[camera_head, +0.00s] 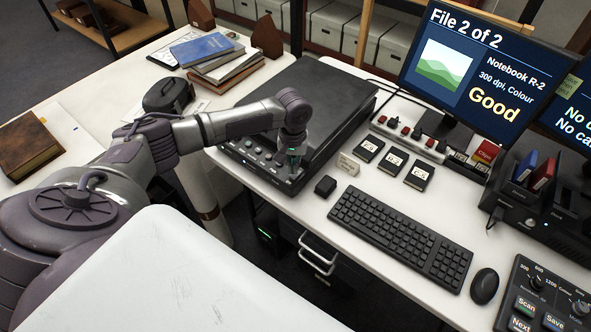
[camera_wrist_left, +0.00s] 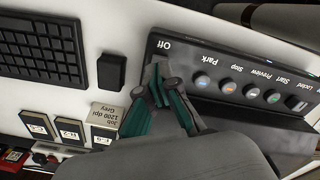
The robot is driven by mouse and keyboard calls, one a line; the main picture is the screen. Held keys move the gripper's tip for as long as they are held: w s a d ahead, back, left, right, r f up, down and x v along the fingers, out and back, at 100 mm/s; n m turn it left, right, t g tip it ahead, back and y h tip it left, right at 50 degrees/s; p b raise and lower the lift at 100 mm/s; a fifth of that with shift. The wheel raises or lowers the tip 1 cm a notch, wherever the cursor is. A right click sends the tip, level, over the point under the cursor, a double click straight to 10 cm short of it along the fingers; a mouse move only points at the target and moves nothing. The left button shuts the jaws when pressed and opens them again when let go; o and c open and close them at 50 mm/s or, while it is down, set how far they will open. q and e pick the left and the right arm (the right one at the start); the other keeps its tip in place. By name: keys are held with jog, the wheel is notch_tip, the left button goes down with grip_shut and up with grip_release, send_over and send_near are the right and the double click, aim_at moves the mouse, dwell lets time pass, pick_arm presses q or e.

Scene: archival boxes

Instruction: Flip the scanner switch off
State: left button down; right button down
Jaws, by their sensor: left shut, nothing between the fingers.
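The scanner (camera_head: 330,98) is a wide, dark flatbed with a row of buttons along its front panel. In the left wrist view the front panel (camera_wrist_left: 222,60) shows the labels Off, Park, Stop, Preview, Start and Locked, upside down. My left gripper (camera_head: 292,163) is over the right end of this panel in the head view. In the left wrist view its teal fingers (camera_wrist_left: 163,82) are shut and empty, just beside the Off label. They cover the panel there, so the switch and its position are hidden. I cannot tell whether the fingertips touch it. My right gripper is out of view.
A small black block (camera_head: 325,186), a keyboard (camera_head: 400,233) and a mouse (camera_head: 484,286) lie right of the scanner. Several labelled black cards and a power strip (camera_head: 407,136) are behind them. A monitor (camera_head: 487,72) shows "File 2 of 2". Books (camera_head: 215,58) lie at left.

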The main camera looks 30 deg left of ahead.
aim_at(293, 176)
pick_arm(q)
jog(key=shift+f, duration=0.45)
dwell(0.6)
jog(key=shift+s+f+b, duration=0.1)
jog(key=shift+f+b, duration=0.35)
jog(key=shift+f, duration=0.35)
dwell(0.3)
jog(key=shift+r+p, duration=0.95)
jog(key=shift+p, duration=0.3)
notch_tip(293, 176, up, 5)
jog(key=p, duration=0.6)
jog(key=shift+r, duration=0.1)
